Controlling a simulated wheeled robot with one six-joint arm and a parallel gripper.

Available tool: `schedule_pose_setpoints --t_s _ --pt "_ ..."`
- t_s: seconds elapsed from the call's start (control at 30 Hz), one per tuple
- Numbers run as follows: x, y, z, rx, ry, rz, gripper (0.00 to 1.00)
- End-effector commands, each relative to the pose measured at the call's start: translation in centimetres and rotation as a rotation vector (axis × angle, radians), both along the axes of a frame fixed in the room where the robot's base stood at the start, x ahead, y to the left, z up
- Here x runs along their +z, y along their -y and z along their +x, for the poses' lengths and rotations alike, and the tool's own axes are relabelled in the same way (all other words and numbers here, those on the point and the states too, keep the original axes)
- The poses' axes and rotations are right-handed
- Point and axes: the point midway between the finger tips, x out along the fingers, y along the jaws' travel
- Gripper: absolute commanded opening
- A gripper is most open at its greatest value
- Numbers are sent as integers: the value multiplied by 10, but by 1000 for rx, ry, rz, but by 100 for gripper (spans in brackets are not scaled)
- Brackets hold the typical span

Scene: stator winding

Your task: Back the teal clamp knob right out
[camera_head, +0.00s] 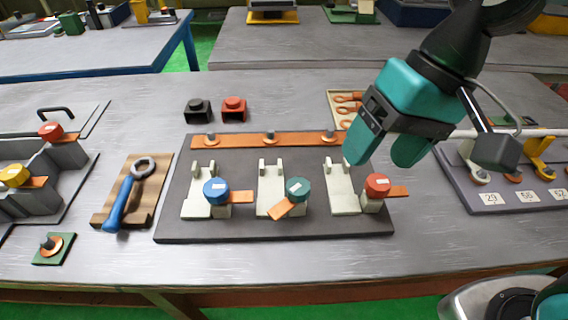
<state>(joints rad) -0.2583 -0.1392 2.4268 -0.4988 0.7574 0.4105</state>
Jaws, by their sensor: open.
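The teal clamp knob (297,188) sits in the middle of the front row on the dark fixture plate (275,231). An orange tab (287,208) sticks out below it to the lower left. A blue knob (216,190) is to its left and a red knob (377,185) to its right, each with an orange tab pointing right. My gripper (383,148) is teal, open and empty, above the right part of the plate. It is up and to the right of the teal knob, apart from it. It partly hides the area behind the red knob.
An orange bar (235,140) runs along the plate's back. A blue-handled wrench (127,190) lies on a wooden board at left. Black (197,110) and red (234,109) blocks stand behind the plate. A numbered rack (510,199) is at right.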

Motion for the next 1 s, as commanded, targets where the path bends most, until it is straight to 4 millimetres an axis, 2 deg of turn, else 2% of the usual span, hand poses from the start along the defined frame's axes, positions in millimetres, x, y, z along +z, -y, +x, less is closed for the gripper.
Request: schedule_pose_setpoints --t_s 0.03,0.13,0.3,0.43,0.67,1.0 --pt "19 -6 16 -111 -72 -16 72" --pt "30 -16 45 -375 -214 -59 72" --pt "34 -29 84 -756 -406 -139 72" --pt "31 -33 100 -937 -488 -185 72" --pt "13 -38 103 -1021 -526 -206 72" --pt "-54 -59 85 -1019 -525 -209 72"
